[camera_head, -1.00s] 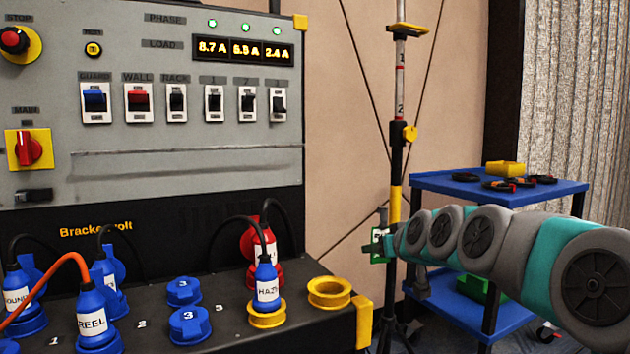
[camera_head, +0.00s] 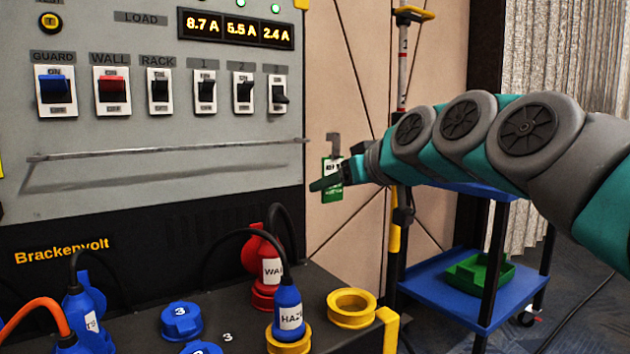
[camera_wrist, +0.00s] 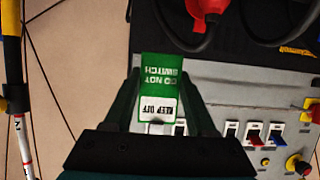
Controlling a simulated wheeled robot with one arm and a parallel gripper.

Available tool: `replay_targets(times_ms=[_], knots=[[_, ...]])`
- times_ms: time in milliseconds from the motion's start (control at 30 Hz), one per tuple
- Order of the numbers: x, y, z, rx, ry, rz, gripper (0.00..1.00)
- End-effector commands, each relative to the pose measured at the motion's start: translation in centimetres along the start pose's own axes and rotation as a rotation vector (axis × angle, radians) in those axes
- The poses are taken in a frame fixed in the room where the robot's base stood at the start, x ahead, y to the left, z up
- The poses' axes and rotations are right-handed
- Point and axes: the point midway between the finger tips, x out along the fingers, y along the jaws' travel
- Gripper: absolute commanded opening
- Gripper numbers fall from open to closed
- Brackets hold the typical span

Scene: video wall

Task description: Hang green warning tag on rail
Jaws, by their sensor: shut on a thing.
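The green warning tag (camera_head: 332,181) has a white panel and a grey hook at its top. In the wrist view the tag (camera_wrist: 157,88) reads "DO NOT SWITCH" and "KEEP OFF". My gripper (camera_head: 326,184) is shut on the tag, just right of the panel's edge in the head view. It also shows in the wrist view (camera_wrist: 163,105), its fingers on both sides of the tag. The rail (camera_head: 170,149) is a thin grey bar across the panel below the switches. The tag hangs upright, apart from the rail, near its right end.
Below the panel, a black ledge holds a blue plug (camera_head: 288,312), a red plug (camera_head: 266,270) and an empty yellow socket (camera_head: 351,307). A row of switches (camera_head: 160,90) sits above the rail. A blue cart (camera_head: 440,290) and a tripod stand behind my arm.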

Motion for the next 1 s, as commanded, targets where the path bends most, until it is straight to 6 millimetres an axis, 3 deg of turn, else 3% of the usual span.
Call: replay_targets(times_ms=[1000], knots=[[6.2, 0.0, -2.8, 0.0, 0.002, 0.001, 0.03]])
